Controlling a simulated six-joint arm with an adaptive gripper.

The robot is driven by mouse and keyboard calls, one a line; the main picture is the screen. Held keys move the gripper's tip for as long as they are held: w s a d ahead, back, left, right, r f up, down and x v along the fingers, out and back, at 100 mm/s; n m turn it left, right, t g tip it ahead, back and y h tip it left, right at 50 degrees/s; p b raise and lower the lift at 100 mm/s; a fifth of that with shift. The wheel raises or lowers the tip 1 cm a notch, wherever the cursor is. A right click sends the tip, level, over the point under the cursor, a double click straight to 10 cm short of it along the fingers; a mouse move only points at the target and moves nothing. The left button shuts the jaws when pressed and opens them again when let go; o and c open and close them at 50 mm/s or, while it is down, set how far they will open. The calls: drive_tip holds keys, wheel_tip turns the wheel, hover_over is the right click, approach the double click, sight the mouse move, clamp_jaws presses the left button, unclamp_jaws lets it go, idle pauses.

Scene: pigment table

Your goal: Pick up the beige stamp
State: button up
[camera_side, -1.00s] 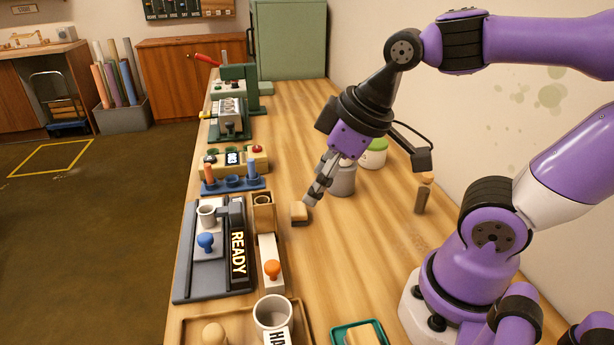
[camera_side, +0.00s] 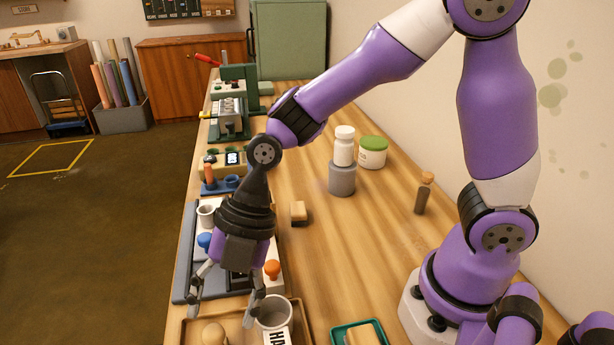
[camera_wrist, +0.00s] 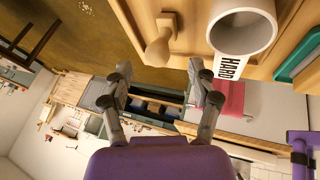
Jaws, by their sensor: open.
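The beige stamp (camera_side: 213,334) stands at the bottom edge of the side view, in a wooden tray (camera_side: 185,325); only its rounded top shows there. In the wrist view the whole stamp (camera_wrist: 160,42) shows, with a round knob and a wider base. My gripper (camera_side: 221,318) is open and empty, pointing down above the tray with one finger on either side of the stamp's line. In the wrist view the stamp's knob lies just beyond the gap between the fingertips (camera_wrist: 160,68). The fingers do not appear to touch it.
A green tray (camera_side: 345,328) lies to the right.

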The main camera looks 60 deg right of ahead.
sight(216, 328)
drive_tip(key=x, duration=0.4)
drive_tip(key=shift+a+f, duration=0.15)
drive_tip(key=shift+a, duration=0.1)
clamp_jaws()
